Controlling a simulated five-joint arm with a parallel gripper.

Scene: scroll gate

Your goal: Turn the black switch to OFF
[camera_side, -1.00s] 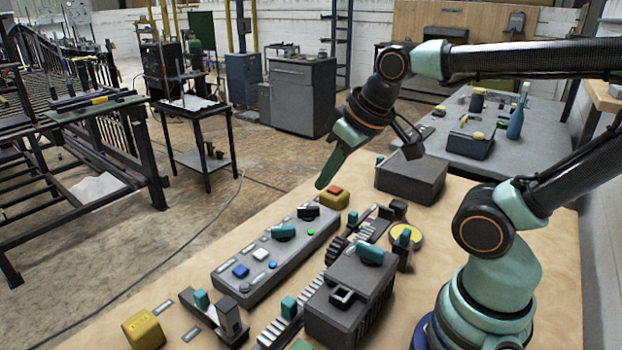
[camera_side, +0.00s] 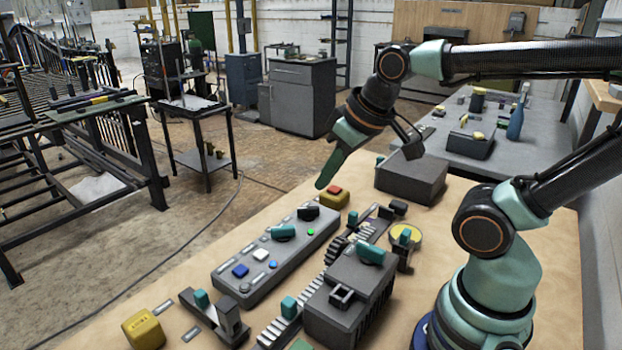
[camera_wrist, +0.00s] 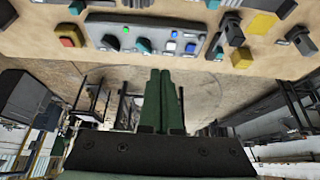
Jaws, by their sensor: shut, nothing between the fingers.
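The black switch (camera_side: 308,212) is a dark knob at the far end of the grey control panel (camera_side: 232,278), near a small lit green lamp (camera_side: 311,232). In the wrist view the black switch (camera_wrist: 111,41) sits left on the panel. Its marked position is too small to read. My gripper (camera_side: 322,186) is above the far end of the panel, pointing down, apart from the switch and empty. In the wrist view the two green fingers of my gripper (camera_wrist: 162,72) lie side by side, shut.
A teal knob (camera_side: 282,232) and blue and white buttons share the panel. A yellow block with a red top (camera_side: 334,196) stands just beyond it. A grey box with a teal handle (camera_side: 348,300) and toothed rack lie to the right. A yellow cube (camera_side: 144,330) is front left.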

